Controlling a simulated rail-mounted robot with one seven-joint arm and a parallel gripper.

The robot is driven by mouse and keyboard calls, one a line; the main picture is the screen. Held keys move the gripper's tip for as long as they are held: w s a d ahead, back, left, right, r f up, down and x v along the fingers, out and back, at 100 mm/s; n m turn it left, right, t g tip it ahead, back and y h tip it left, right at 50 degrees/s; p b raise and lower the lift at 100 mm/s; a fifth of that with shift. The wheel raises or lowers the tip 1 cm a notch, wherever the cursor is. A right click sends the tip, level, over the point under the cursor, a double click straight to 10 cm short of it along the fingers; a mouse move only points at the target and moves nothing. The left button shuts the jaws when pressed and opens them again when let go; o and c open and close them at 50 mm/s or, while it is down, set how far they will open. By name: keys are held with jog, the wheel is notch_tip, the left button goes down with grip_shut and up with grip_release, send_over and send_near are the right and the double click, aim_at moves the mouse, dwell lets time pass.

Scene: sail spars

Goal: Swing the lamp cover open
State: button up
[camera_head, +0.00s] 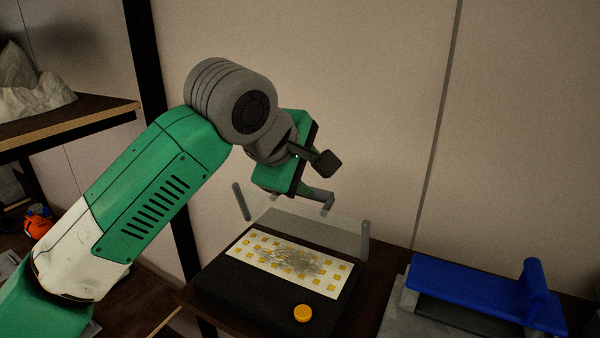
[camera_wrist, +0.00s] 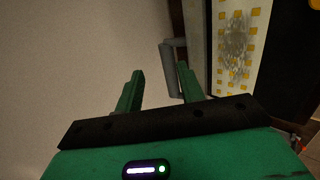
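The lamp is a black box (camera_head: 240,288) with a white panel of yellow squares (camera_head: 335,272) and a round orange knob (camera_head: 303,313) in the head view. A see-through cover (camera_head: 325,232) appears at its back edge, between grey posts; its exact angle is hard to tell. My gripper (camera_wrist: 160,68) is above the back of the lamp. In the wrist view its two green fingers are apart, with nothing clearly held. A grey bar (camera_wrist: 172,72) shows close to the right finger; contact cannot be told. The panel (camera_wrist: 235,45) also shows there.
A blue object with an upright handle (camera_head: 470,290) lies on a grey base right of the lamp. A wall stands close behind. A shelf (camera_head: 65,123) with a pale sack (camera_head: 28,85) is at left, with an orange item (camera_head: 37,222) below it.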

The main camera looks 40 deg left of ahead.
jog(key=shift+g+y, duration=0.5)
jog(key=shift+y, duration=0.1)
jog(key=w+a+f, duration=0.1)
jog(key=f, duration=0.1)
jog(key=w+a+f, duration=0.1)
jog(key=a+f, duration=0.1)
jog(key=w+a+f, duration=0.1)
jog(key=w+f, duration=0.1)
jog(key=f, duration=0.1)
jog(key=shift+a, duration=0.25)
jog(key=shift+r, duration=0.1)
grip_shut()
jog(key=c, duration=0.8)
grip_release()
jog(key=shift+w+r, duration=0.2)
grip_shut()
grip_release()
jog(key=o, duration=0.3)
jog(key=shift+p, duration=0.3)
jog(key=shift+o, duration=0.8)
jog(key=b+v, duration=0.1)
jog(key=v, duration=0.3)
jog(key=b+v, duration=0.1)
jog(key=v, duration=0.3)
jog(key=shift+w+a+r, duration=0.1)
jog(key=shift+w+r, duration=0.05)
jog(key=shift+r, duration=0.5)
